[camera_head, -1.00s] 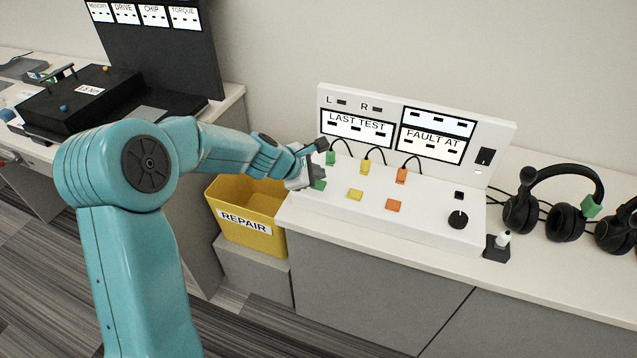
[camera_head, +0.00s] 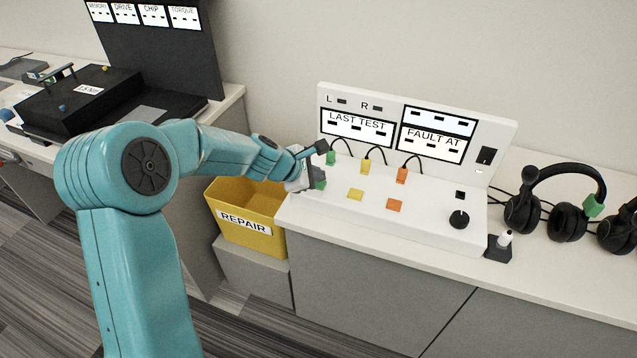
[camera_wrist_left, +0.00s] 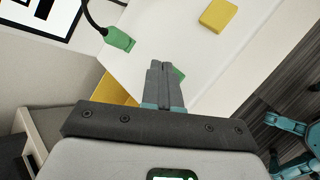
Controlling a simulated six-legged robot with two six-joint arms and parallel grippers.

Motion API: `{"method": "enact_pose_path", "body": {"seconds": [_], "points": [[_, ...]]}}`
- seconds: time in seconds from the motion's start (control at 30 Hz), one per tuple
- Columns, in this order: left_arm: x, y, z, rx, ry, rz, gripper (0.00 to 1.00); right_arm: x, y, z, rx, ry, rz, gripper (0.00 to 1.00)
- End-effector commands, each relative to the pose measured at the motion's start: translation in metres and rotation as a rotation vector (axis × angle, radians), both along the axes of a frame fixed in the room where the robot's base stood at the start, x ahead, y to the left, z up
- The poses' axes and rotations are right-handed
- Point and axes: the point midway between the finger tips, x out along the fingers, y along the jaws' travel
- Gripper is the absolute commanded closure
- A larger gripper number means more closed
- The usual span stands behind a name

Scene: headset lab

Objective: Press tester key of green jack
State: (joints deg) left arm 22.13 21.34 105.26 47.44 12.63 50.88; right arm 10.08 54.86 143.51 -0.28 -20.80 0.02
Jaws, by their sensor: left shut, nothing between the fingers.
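The white tester (camera_head: 425,212) stands on the counter with a green jack (camera_head: 331,157), a yellow jack (camera_head: 365,166) and an orange jack (camera_head: 401,175) plugged in. The green key (camera_head: 320,184) sits in front of the green jack, partly hidden by my left gripper (camera_head: 318,174). In the left wrist view the shut, empty fingertips (camera_wrist_left: 163,68) are over the green key (camera_wrist_left: 179,74), of which only a sliver shows. The green jack (camera_wrist_left: 119,39) is beside them there. I cannot tell whether the fingers touch the key. My right gripper is not in view.
The yellow key (camera_head: 355,194) and orange key (camera_head: 394,205) are to the right of the green one. A yellow REPAIR bin (camera_head: 244,225) is below my left forearm. A black knob (camera_head: 459,219) and headsets (camera_head: 545,205) are farther right.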

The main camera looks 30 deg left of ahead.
Motion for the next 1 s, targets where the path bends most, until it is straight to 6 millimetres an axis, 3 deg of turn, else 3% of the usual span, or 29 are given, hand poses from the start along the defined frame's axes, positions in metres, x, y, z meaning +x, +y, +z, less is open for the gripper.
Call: {"method": "enact_pose_path", "body": {"seconds": [1.0], "points": [[-0.0002,0.0,-0.0082,0.0,0.001,-0.001,1.0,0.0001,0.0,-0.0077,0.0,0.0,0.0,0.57]]}}
